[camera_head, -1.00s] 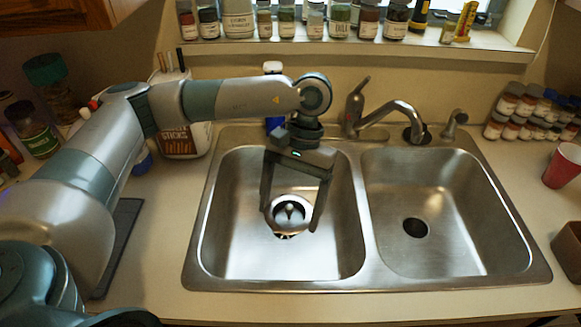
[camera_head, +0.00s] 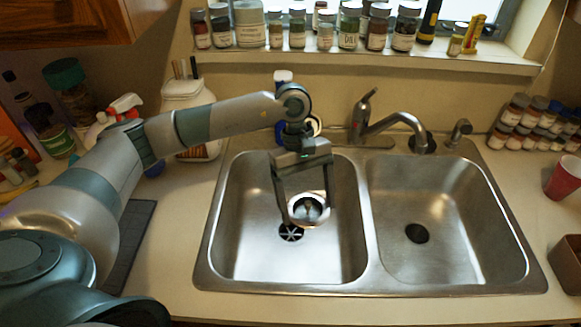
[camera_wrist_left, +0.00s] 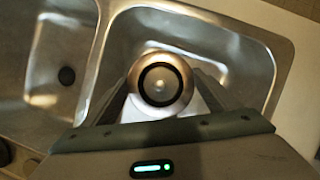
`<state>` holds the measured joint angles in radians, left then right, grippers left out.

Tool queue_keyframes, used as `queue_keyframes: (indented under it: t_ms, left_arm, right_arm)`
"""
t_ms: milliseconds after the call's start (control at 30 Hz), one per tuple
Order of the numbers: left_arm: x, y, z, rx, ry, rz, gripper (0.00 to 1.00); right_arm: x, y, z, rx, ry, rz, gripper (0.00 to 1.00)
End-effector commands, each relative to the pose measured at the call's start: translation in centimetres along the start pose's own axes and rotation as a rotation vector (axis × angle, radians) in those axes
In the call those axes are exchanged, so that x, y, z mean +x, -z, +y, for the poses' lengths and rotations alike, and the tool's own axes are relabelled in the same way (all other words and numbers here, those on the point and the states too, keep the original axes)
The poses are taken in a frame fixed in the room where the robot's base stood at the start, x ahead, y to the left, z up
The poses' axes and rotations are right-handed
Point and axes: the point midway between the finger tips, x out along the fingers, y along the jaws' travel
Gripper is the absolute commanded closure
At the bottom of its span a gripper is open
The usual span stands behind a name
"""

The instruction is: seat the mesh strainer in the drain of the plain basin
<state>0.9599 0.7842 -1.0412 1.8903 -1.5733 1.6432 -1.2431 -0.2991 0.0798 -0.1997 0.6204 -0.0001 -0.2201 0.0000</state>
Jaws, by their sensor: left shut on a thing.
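My left gripper (camera_head: 308,217) is shut on the round metal mesh strainer (camera_head: 309,205) and holds it above the left basin (camera_head: 240,250). In the left wrist view the strainer (camera_wrist_left: 162,84) sits between the two fingers, showing a bright rim, a dark ring and a pale centre. The left basin's drain (camera_head: 291,232) has a dark, star-like pattern and lies below and left of the strainer, apart from it. The right basin (camera_head: 470,245) has a plain dark, open drain (camera_head: 417,233). My right gripper is not in view.
A divider (camera_head: 368,225) separates the two basins. The faucet (camera_head: 395,122) stands behind them, its spout over the right basin's back edge. A white jug (camera_head: 188,95) and a bottle stand behind the left basin. A red cup (camera_head: 563,177) and a brown box (camera_head: 568,262) stand at right.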

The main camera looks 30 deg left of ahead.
Motion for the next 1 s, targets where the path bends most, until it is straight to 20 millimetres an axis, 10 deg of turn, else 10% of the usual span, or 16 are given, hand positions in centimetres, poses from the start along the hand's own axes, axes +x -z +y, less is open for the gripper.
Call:
queue_keyframes:
  t_ms: [600, 1000]
  left_arm:
    - [-3.1, 7.7, 0.4, -1.038, -0.429, -0.002, 0.41]
    - [-3.6, 9.3, -0.1, -1.203, -0.497, -0.002, 0.41]
  right_arm:
    - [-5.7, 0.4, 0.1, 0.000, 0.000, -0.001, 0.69]
    - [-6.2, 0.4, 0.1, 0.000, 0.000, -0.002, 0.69]
